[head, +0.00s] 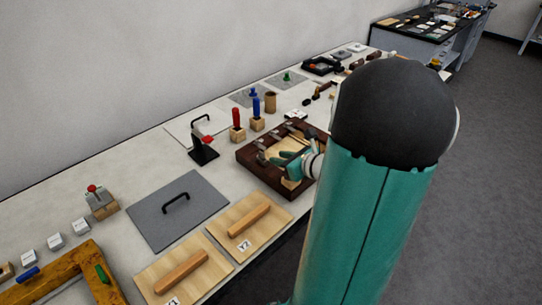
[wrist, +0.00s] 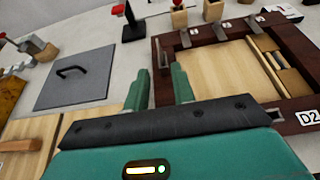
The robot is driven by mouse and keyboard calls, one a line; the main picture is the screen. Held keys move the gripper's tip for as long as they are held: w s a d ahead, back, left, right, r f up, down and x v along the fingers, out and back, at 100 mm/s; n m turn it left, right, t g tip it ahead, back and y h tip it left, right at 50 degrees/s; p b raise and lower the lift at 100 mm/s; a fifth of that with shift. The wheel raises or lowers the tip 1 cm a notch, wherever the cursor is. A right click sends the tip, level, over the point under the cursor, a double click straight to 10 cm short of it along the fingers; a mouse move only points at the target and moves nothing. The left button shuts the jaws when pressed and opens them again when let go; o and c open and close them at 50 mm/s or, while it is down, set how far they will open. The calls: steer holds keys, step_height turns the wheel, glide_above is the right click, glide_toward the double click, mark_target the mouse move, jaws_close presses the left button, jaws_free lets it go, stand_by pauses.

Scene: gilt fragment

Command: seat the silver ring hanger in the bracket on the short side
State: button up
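A dark brown wooden frame (head: 246,158) lies on the bench, partly hidden by my arm in the head view. It fills the right of the wrist view (wrist: 292,118), with pale wood inside it. Small silver pieces (wrist: 185,38) sit along its far rail. Another silver piece (wrist: 252,22) is farther right on that rail. I cannot tell which of them is the ring hanger or the bracket.
A grey plate with a black handle (head: 178,208) and two wooden boards with handles (head: 246,222) lie left of the frame. A black stand with a red knob (head: 203,148) and red and blue tools in wooden blocks (head: 237,134) stand behind it.

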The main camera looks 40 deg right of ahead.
steer(key=v, duration=0.5)
steer(key=shift+s+r, duration=0.1)
steer(key=shift+s, duration=0.1)
steer(key=w+a+r+n+g+y, duration=0.1)
steer(key=a+r+n+g+y, duration=0.15)
steer(key=a+n, duration=0.65)
steer(key=w+a+r+n+g+y, duration=0.1)
steer(key=a+n+g+y, duration=0.25)
steer(key=a+n, duration=0.6)
steer(key=s+a+r+n+g+h, duration=0.1)
steer(key=s+a+r+n+h, duration=0.2)
steer(key=a+n, duration=0.3)
steer(key=s+a+r+n+g+h, duration=0.1)
steer(key=s+a+r+n+h, duration=0.2)
steer(key=a+n, duration=0.4)
steer(key=s+n, duration=0.1)
steer(key=n, duration=0.3)
steer(key=shift+s+r, duration=0.25)
steer(key=shift+s, duration=0.05)
